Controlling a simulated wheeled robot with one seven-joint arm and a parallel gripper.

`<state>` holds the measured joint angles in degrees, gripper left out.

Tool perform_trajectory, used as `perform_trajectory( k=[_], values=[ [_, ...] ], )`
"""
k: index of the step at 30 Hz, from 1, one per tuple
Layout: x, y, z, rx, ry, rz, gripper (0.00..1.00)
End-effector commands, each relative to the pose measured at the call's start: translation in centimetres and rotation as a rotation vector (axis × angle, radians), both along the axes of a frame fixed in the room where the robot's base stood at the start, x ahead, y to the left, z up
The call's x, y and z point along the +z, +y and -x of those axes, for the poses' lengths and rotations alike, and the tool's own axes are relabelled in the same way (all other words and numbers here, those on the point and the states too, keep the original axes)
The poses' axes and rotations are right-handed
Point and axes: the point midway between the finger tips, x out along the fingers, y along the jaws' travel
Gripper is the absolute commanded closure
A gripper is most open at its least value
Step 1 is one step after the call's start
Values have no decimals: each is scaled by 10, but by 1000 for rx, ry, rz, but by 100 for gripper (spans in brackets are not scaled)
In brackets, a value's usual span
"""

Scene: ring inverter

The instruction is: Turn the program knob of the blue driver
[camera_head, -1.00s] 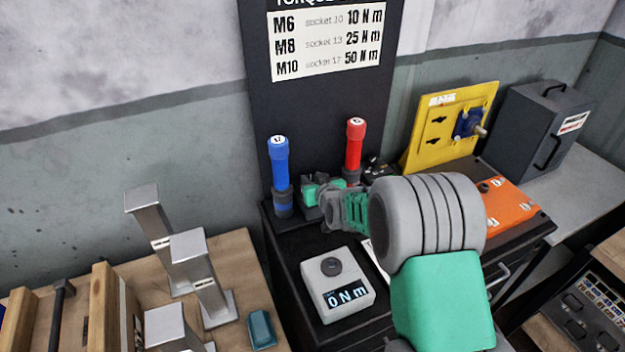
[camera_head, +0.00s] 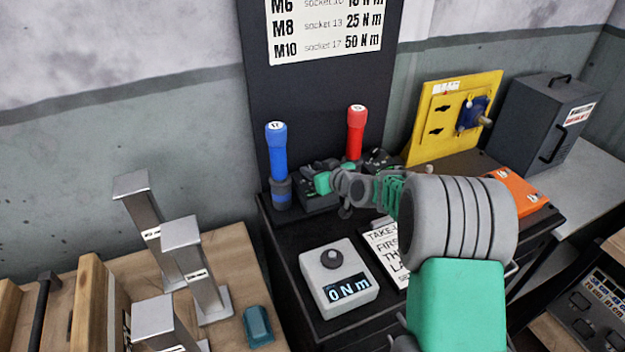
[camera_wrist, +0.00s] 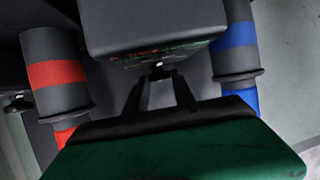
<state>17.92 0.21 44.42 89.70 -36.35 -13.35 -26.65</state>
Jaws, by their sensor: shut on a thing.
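The blue driver (camera_head: 278,160) stands upright at the back left of the black bench. Its blue-banded lower part (camera_wrist: 236,45) shows at the right of the wrist view. A dark grey controller box (camera_head: 312,201) sits just right of it; its underside and small lit lettering (camera_wrist: 155,35) fill the top middle of the wrist view. My gripper (camera_wrist: 158,80) is at this box, its two fingers closing in on a small knob (camera_wrist: 158,71), mostly hidden by the fingertips. In the head view my green gripper body (camera_head: 322,182) covers part of the box.
The red driver (camera_head: 355,132) stands close right of my gripper; its red-banded part (camera_wrist: 58,75) is at the left in the wrist view. A grey torque meter (camera_head: 338,272) reading 0 N m lies in front. A yellow panel (camera_head: 450,118) stands further right.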

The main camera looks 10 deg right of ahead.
Motion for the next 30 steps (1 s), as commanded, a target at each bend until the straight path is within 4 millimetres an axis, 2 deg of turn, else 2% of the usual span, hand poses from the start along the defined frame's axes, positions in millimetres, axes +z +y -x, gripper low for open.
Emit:
perform_trajectory(
  k=[1,13,30],
  values=[
    [-8,-4,-1,30,-5,1,100],
    [-3,-5,-3,259,-2,1,100],
    [1,-4,-3,311,0,0,100]
  ],
)
